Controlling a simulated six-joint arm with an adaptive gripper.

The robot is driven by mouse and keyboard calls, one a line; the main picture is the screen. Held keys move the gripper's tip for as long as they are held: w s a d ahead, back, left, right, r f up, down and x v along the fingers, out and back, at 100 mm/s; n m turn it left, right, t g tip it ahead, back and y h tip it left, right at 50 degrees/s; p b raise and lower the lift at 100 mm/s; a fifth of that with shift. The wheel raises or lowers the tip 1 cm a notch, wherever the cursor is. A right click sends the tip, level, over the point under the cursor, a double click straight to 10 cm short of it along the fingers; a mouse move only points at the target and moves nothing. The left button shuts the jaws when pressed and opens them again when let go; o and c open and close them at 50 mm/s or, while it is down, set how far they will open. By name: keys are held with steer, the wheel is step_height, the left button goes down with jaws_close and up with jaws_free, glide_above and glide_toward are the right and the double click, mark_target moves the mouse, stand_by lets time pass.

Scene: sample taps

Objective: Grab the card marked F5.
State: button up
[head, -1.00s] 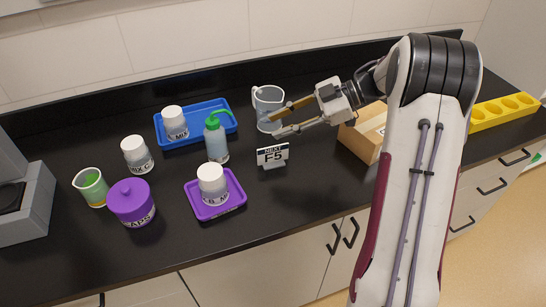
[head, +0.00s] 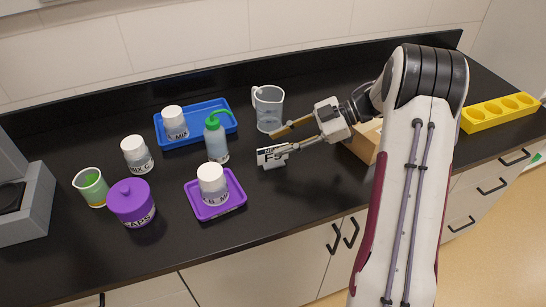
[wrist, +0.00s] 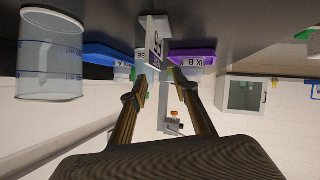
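The small white card marked F5 (head: 265,156) stands upright in a holder on the black counter, with its right part hidden behind one finger in the head view. The card (wrist: 154,42) also shows nearly edge-on in the wrist view, just ahead of and roughly between the fingertips. My gripper (head: 276,146) is open, reaching in from the right at the card. In the wrist view my gripper (wrist: 159,82) has its two fingers apart, with nothing clearly held; I cannot tell whether either finger touches the card.
A clear beaker (head: 268,110) stands behind my gripper. A green-topped bottle (head: 216,143) and a purple tray (head: 238,199) with a white-capped jar (head: 211,181) are left of the card. A cardboard box (head: 364,143) is at right. The counter before the card is clear.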

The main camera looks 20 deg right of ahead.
mark_target(265, 155)
step_height(265, 155, down, 2)
steer(key=shift+f, duration=0.2)
steer(key=shift+a+f, duration=0.2)
steer(key=shift+a, duration=0.05)
steer(key=shift+w+a+f, duration=0.15)
steer(key=shift+a, duration=0.15)
steer(key=shift+a, duration=0.1)
steer(key=shift+x, duration=3)
jaws_close()
